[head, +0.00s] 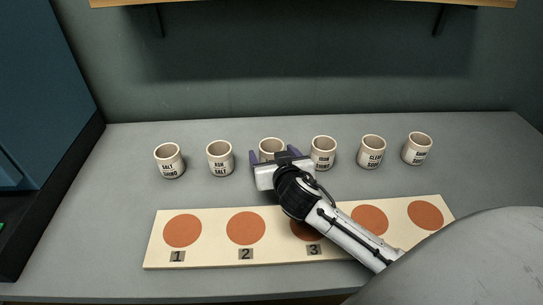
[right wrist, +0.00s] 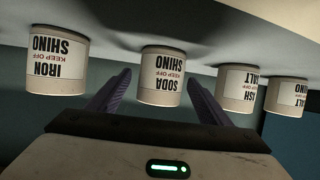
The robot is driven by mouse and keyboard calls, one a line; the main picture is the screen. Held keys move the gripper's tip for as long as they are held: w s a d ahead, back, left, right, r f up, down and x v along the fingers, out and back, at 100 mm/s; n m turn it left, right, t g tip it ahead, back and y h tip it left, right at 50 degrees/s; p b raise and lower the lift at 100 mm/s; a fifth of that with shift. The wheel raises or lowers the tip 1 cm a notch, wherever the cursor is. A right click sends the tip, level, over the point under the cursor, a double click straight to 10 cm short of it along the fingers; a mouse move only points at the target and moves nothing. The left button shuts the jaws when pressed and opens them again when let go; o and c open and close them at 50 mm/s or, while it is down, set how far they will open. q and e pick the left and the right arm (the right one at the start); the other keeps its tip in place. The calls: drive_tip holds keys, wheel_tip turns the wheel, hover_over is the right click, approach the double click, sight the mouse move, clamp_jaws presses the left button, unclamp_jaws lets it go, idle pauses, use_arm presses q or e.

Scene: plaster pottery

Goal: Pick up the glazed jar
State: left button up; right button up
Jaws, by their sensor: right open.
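The right wrist view, upside down, shows this jar labelled SODA SHINO (right wrist: 162,76) between the fingers, with visible gaps at both sides. The IRON SHINO jar (head: 322,151) is just right of the gripper; the ASH SALT jar (head: 220,157) is to its left. I cannot tell which jar is glazed.
In front lies a cream board (head: 210,221) with numbered brown discs, partly under my right arm. A wooden shelf (head: 300,3) hangs above.

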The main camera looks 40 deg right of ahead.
drive_tip(key=shift+x, duration=0.8)
drive_tip(key=c, duration=1.2)
drive_tip(key=shift+r, duration=0.1)
